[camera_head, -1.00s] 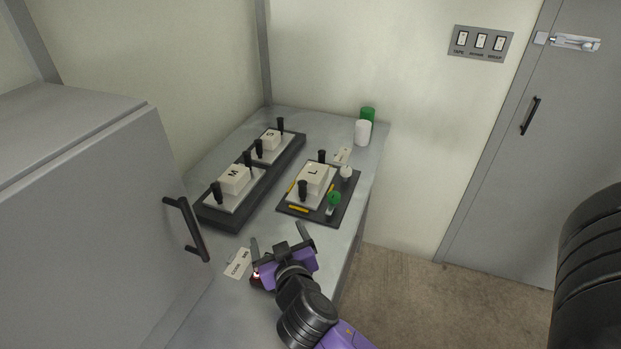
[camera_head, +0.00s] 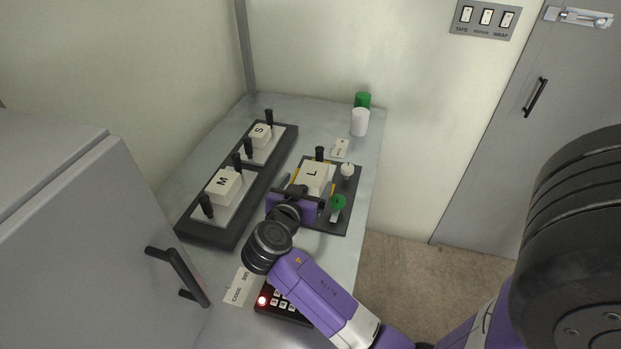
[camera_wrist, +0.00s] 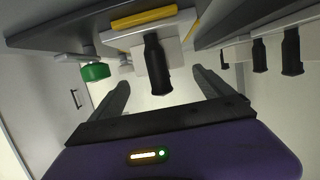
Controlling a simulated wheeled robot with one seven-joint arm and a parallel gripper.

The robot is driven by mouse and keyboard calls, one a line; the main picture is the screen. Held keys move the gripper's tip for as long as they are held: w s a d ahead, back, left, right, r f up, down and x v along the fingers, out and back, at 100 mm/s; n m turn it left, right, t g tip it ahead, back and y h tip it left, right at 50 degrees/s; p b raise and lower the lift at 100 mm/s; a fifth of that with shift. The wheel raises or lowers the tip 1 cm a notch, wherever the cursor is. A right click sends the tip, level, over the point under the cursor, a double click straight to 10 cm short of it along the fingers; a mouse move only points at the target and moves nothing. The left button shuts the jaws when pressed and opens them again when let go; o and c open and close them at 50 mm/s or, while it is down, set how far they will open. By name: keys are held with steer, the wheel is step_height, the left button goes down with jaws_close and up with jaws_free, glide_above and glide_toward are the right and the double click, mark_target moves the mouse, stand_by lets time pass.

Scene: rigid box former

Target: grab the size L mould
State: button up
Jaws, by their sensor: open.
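The size L mould (camera_head: 313,175) is a white block marked L on a light plate with black upright handles, set on a dark base (camera_head: 331,221) on the bench. Its far handle (camera_head: 320,153) shows in the head view; my gripper hides the near one there. My gripper (camera_head: 296,190) is at the mould's near end. In the wrist view a black handle (camera_wrist: 157,66) stands between my two open fingers (camera_wrist: 162,92), with gaps on both sides. The fingers do not appear to touch it.
A green knob (camera_head: 338,202) and a white knob (camera_head: 347,170) stand right of the L mould. The M mould (camera_head: 224,186) and S mould (camera_head: 261,134) sit on a dark rack at left. A keypad (camera_head: 283,303) with a red light and a cabinet handle (camera_head: 178,276) are nearer.

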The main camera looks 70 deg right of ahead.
mark_target(309, 178)
steer(key=shift+w+f+p+x, duration=0.1)
steer(key=shift+p+x, duration=0.2)
steer(key=shift+x, duration=0.85)
steer(key=shift+w+f+p+x, duration=0.15)
steer(key=shift+p+x, duration=0.1)
steer(key=shift+x, duration=0.9)
steer(key=shift+a, duration=0.15)
jaws_close()
steer(key=shift+r, duration=0.2)
